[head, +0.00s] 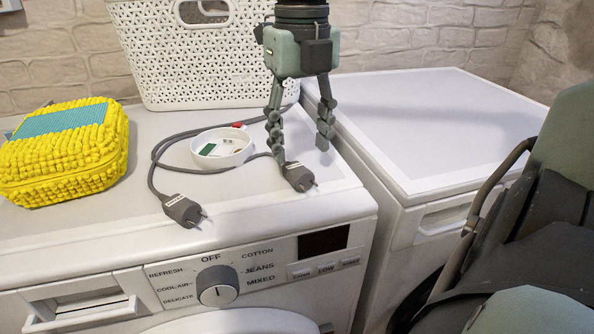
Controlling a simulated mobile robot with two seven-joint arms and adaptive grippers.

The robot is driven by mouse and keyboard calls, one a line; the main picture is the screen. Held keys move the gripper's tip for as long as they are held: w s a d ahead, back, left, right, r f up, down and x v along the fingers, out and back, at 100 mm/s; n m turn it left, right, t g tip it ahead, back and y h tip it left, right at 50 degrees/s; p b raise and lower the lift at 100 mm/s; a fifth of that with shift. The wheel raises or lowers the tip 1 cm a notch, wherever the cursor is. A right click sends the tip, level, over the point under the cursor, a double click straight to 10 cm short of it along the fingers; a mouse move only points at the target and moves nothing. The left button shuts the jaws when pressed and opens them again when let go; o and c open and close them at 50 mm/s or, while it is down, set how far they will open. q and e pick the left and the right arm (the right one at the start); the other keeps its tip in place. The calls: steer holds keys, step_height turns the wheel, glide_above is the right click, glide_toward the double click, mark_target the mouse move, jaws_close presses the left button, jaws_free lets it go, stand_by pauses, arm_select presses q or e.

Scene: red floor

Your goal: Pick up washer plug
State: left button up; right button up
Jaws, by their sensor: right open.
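Two dark grey plugs with metal prongs lie on top of the white washing machine (90,225). One plug (182,210) lies near the front edge, left of the middle. The other plug (299,177) lies near the right front corner. Grey cable (158,163) loops behind them. I cannot tell which one is the washer plug. My right gripper (300,151) points down from the top of the head view. Its fingers are spread with nothing between them, and in the picture its left fingertip appears just above the right-hand plug. My left gripper is not in view.
A round white dish (222,147) with small items sits behind the plugs. A yellow knobbly box (65,155) stands at left, a white perforated basket (190,60) at the back. A second white appliance (440,125) stands at right with a clear top.

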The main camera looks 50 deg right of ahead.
mark_target(296, 167)
steer(key=f, duration=0.3)
steer(key=shift+w+a+f, duration=0.2)
steer(key=shift+w+f, duration=0.1)
steer(key=shift+f, duration=0.35)
steer(key=shift+c, duration=0.3)
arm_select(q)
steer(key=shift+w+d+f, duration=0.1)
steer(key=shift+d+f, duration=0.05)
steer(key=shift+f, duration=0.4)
arm_select(e)
jaws_close()
